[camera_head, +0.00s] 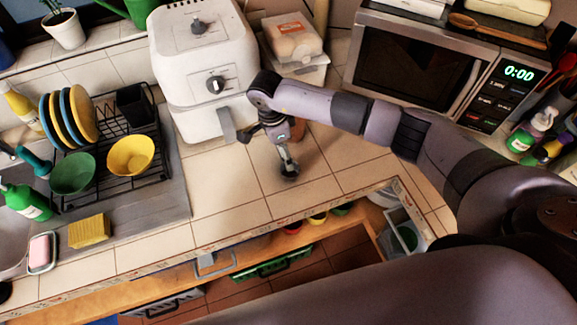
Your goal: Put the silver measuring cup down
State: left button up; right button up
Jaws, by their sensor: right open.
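The silver measuring cup (289,170) is on or just above the tiled counter (235,190), in the middle of the head view. Its handle points up toward my right gripper (279,140). The right gripper is open, hangs down from the wrist and is right at the top of the handle. I cannot tell whether the fingers touch the handle or whether the cup rests fully on the tiles. My left gripper is not in view.
A white air fryer (202,75) stands behind left of the gripper. A microwave (425,75) is at the back right. A dish rack (115,165) with plates and bowls is at the left. The tiles left of the cup are clear. The counter's front edge is near.

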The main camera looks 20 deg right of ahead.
jog(key=c, duration=1.3)
jog(key=shift+s+r+b, duration=0.1)
jog(key=shift+r+b, duration=0.1)
jog(key=shift+b, duration=0.35)
jog(key=shift+r+b, duration=0.3)
jog(key=shift+r, duration=0.05)
notch_tip(320, 180, up, 5)
jog(key=b, duration=0.2)
jog(key=shift+r+b, duration=0.1)
jog(key=shift+b, duration=0.25)
jog(key=shift+s+r, duration=0.25)
jog(key=shift+s, duration=0.3)
jog(key=s+b, duration=0.6)
jog(key=s, duration=1.2)
jog(key=shift+s+d+r, duration=0.15)
jog(key=shift+s+d, duration=0.2)
